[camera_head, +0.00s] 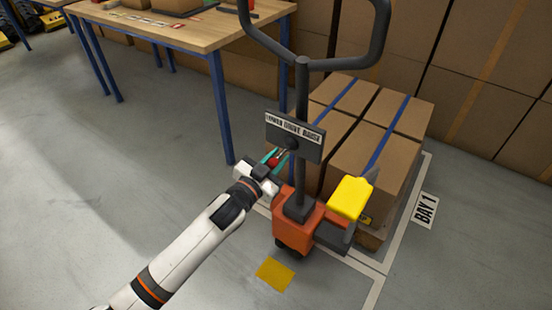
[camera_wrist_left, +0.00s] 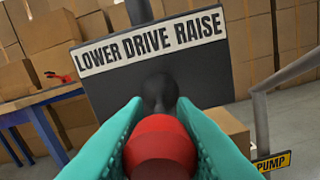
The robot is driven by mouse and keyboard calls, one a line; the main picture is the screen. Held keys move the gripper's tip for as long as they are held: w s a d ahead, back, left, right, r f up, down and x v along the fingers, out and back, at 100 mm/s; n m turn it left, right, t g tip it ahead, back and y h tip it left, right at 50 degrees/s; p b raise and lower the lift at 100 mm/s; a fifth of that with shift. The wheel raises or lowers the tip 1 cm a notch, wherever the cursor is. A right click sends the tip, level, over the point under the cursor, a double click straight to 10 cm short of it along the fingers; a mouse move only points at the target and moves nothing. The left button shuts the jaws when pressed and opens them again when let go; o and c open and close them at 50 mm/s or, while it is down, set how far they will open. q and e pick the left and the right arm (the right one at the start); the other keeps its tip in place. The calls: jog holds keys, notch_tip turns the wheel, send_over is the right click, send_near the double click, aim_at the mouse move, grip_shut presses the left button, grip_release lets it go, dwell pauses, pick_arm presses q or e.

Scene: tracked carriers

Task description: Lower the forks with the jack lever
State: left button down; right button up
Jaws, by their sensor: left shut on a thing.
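The orange pallet jack (camera_head: 290,232) stands at the near end of a pallet loaded with brown boxes (camera_head: 375,145); its forks are hidden. A dark plate (camera_head: 311,148) on its mast reads LOWER DRIVE RAISE, clearly legible in the left wrist view (camera_wrist_left: 155,45). The jack lever ends in a red knob (camera_wrist_left: 160,150) on a dark stem, which shows in front of the plate, below the word DRIVE. My left gripper (camera_wrist_left: 160,108) is shut on the red knob, teal fingers on either side. In the head view my left gripper (camera_head: 275,159) is left of the mast. My right gripper is not in view.
A yellow pedal (camera_head: 350,198) is at the jack's right; a PUMP label (camera_wrist_left: 273,161) shows in the wrist view. A wooden table (camera_head: 190,30) with blue legs stands behind left. Stacked boxes (camera_head: 450,65) line the back. The floor at left is clear.

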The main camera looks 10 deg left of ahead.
pick_arm(q)
jog(key=c, duration=1.2)
grip_release()
jog(key=p+v, duration=0.1)
jog(key=v, duration=1.1)
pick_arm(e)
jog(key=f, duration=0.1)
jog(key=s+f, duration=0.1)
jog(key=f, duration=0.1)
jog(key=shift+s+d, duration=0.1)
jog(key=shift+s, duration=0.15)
